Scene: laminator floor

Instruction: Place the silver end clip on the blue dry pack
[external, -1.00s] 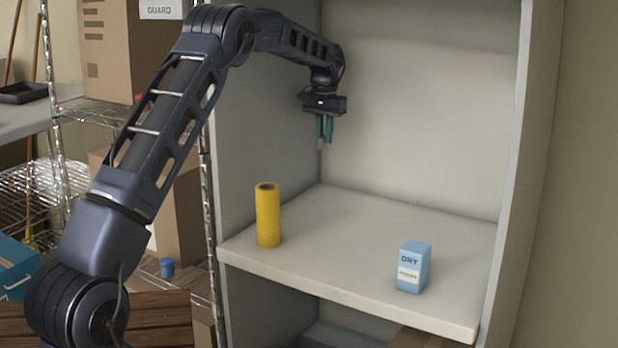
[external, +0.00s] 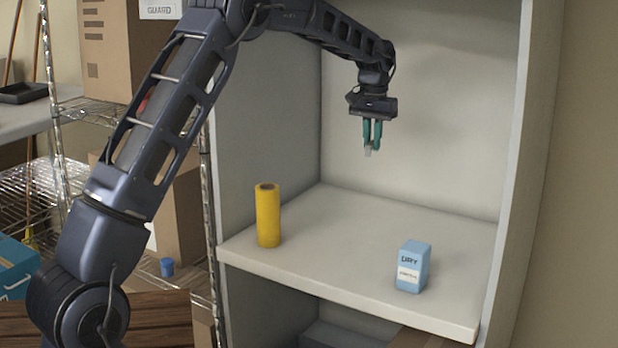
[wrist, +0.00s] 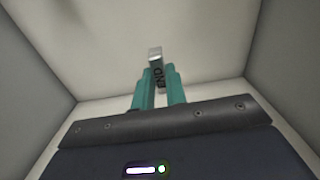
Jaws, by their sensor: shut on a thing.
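The silver end clip (external: 368,152) is a small pale piece held between the teal fingertips of my gripper (external: 371,143). In the wrist view the clip (wrist: 155,56) sticks out past the fingertips (wrist: 159,80), with dark lettering on its side. My gripper is shut on it and points down, high above the shelf board. The blue dry pack (external: 414,268) stands upright near the front right of the shelf, marked "DRY" with a white label. My gripper is above and to the left of the pack, well apart from it. The pack does not show in the wrist view.
A tall yellow cylinder (external: 268,216) stands on the shelf board (external: 340,240) at the left front. Side walls and a back wall enclose the bay. The board between the cylinder and the pack is clear. A wire rack with boxes (external: 106,50) stands to the left.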

